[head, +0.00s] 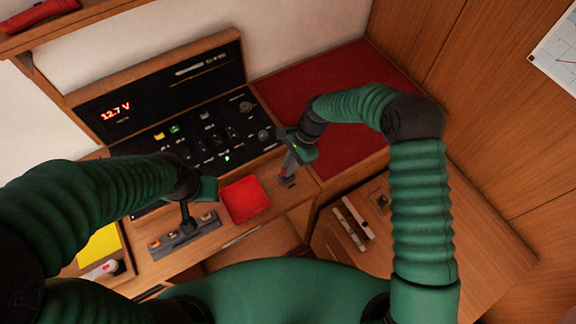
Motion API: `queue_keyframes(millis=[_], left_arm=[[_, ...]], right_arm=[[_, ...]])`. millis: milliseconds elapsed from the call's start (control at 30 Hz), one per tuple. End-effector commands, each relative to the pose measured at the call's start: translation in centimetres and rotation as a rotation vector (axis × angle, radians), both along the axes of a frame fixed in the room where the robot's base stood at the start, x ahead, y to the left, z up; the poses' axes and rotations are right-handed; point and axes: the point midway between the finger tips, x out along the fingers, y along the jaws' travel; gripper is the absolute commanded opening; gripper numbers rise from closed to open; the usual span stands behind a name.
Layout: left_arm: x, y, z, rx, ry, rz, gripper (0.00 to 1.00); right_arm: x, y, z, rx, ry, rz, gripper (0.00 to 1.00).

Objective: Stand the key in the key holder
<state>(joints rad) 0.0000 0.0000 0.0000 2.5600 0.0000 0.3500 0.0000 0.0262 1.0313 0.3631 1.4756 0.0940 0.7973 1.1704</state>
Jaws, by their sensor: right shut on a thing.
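My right gripper (291,158) is at the wooden desk's right part, beside the dark panel. It is shut on a small red piece (286,170), which looks like the key. The red piece points down at a small dark block (288,182) on the desk, possibly the key holder. Whether the two touch, I cannot tell. My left gripper (187,222) points down over a grey strip (174,243) with several orange-and-white pieces. Its fingers are too small and dark to show whether they are open.
A red tray (244,199) lies between my grippers. The instrument panel (218,125) with knobs and a "12.7 V" display stands behind. A red surface (325,95) is at the back right. A yellow pad (99,243) is at the left. A lower wooden surface (435,245) lies right.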

Motion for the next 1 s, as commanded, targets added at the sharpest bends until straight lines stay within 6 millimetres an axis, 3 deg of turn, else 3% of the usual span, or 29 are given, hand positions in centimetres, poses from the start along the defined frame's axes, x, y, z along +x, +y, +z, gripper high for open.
queue_keyframes(millis=[533,567,733,1000], left_arm=[[0.0,0.0,-0.16,0.0,0.0,0.0,0.36],[0.0,0.0,-0.12,0.0,0.0,0.0,0.36],[0.0,0.0,-0.1,0.0,0.0,0.0,0.36],[0.0,0.0,-0.11,0.0,0.0,0.0,0.36]], right_arm=[[0.01,0.03,-0.66,0.0,0.0,0.001,0.0],[0.02,0.04,-0.62,0.0,0.0,0.001,0.13],[0.01,0.03,-0.59,0.0,0.0,0.0,0.36],[0.01,0.02,-0.58,0.0,0.0,0.0,0.36]])
